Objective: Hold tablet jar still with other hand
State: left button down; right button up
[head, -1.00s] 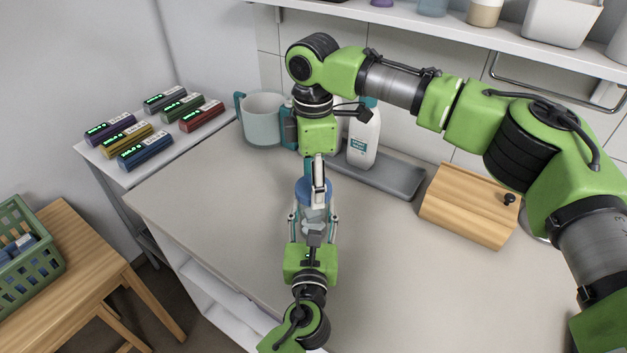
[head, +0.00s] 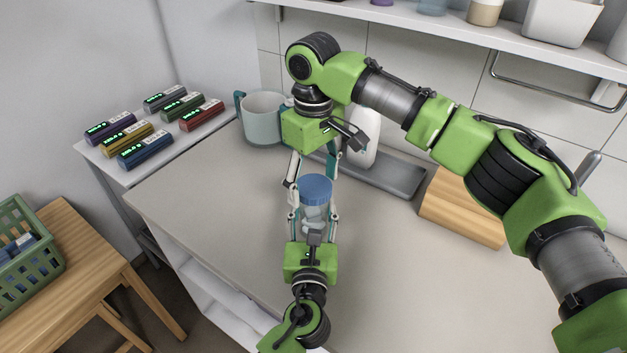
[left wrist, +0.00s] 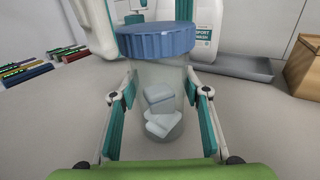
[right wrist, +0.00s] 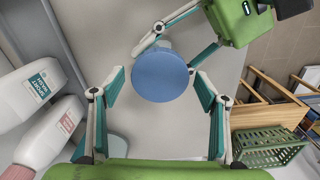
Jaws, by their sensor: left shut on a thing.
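The tablet jar (head: 315,213) stands upright on the counter, clear, with a blue lid (head: 315,188) on it. In the left wrist view several pale tablets (left wrist: 160,108) lie inside the jar (left wrist: 148,80). My left gripper (head: 314,222) reaches in from the front and is shut on the jar's body, one finger on each side. My right gripper (head: 313,172) is above and behind the jar, open, pointing down. In the right wrist view its fingers stand apart on either side of the lid (right wrist: 161,76), with gaps between them and it.
Behind the jar are a pale mug (head: 263,122), a white bottle (head: 368,140) and a grey tray (head: 400,178). A wooden box (head: 458,212) stands to the right. Several coloured devices (head: 145,148) lie on a side table at left. The front right counter is clear.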

jog(key=shift+r, duration=0.15)
jog(key=shift+r, duration=2.15)
jog(key=shift+c, duration=0.4)
notch_tip(320, 180, up, 2)
jog(key=n, duration=0.3)
jog(key=shift+n, duration=0.3)
jog(key=r+n, duration=0.1)
jog(key=n, duration=0.2)
jog(key=shift+r, duration=0.2)
jog(key=shift+f, duration=0.1)
jog(key=shift+f, duration=3.9)
